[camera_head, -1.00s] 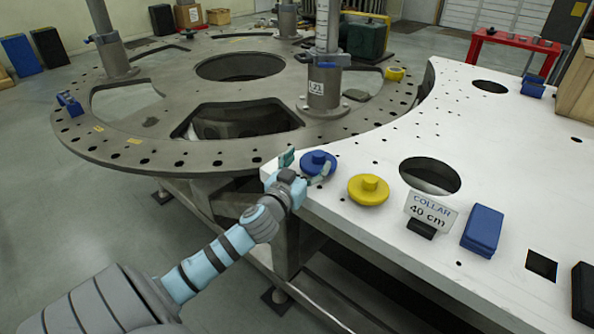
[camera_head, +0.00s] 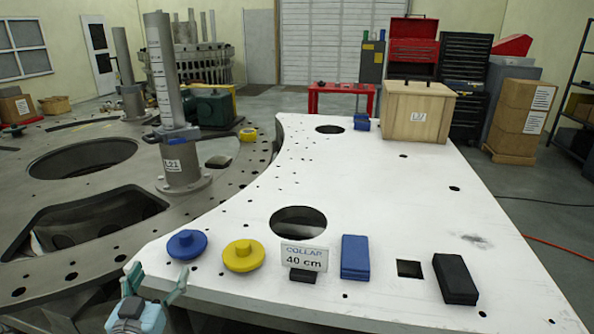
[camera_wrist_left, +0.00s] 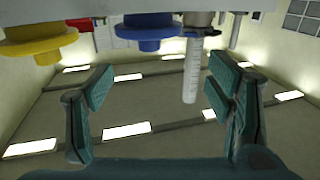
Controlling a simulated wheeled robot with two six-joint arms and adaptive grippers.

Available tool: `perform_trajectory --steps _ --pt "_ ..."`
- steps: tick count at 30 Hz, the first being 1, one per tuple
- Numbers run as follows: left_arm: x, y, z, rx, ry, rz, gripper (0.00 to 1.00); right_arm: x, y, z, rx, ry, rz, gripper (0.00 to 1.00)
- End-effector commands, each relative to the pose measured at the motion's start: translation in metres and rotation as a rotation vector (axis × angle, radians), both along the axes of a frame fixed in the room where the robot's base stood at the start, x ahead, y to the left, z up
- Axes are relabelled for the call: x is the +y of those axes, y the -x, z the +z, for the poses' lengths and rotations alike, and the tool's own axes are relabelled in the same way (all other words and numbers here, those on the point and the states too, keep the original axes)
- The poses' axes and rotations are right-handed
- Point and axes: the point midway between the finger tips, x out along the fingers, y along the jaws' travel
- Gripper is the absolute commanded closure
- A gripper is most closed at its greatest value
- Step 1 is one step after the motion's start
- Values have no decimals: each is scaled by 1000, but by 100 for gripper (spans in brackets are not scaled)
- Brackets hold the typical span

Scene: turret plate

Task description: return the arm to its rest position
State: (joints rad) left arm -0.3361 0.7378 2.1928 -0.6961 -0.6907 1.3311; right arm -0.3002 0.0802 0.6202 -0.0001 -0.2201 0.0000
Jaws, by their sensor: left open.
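My left gripper (camera_head: 154,283) is at the lower left of the head view, at the near left corner of the white table (camera_head: 370,195). Its two teal fingers are spread apart with nothing between them. The left wrist view also shows the open fingers (camera_wrist_left: 160,100), with the room's lit surface beyond. A blue knobbed disc (camera_head: 187,245) lies on the table just past the gripper, apart from it. A yellow knobbed disc (camera_head: 243,256) lies to its right. Both discs show upside down at the top of the wrist view, the blue (camera_wrist_left: 150,38) and the yellow (camera_wrist_left: 38,45). My right gripper is not in view.
A "COLLAR 40 cm" sign (camera_head: 304,257), a blue block (camera_head: 355,257) and a black block (camera_head: 455,279) stand along the near table edge. A wooden crate (camera_head: 418,110) sits at the far end. The grey turret ring (camera_head: 215,192) with posts is at left. The table's middle is clear.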

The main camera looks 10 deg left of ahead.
Motion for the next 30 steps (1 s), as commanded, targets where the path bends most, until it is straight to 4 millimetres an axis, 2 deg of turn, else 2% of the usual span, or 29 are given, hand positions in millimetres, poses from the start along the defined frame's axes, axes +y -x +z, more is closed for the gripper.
perform_trajectory --steps 2,4,8,9,13,16,20,21,25,28,30 --pt "1 8 -14 48 8 40 26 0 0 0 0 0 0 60" --pt "2 26 -43 157 18 106 26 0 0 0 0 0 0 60" --pt "-16 79 -115 492 36 184 26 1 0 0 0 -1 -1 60" --pt "-26 97 -135 599 40 177 26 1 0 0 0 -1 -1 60" --pt "-68 150 -181 897 49 86 26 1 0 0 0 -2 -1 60" --pt "-104 187 -202 1080 58 -36 26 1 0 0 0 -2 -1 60" --pt "-152 230 -216 1265 66 -238 26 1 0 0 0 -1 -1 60" --pt "-146 224 -240 1277 63 -224 26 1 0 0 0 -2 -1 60" --pt "-139 219 -306 1307 72 -211 26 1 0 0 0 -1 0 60" --pt "-133 225 -359 1332 81 -203 26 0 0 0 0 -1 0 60" --pt "-129 237 -399 1353 89 -196 26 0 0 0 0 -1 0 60"
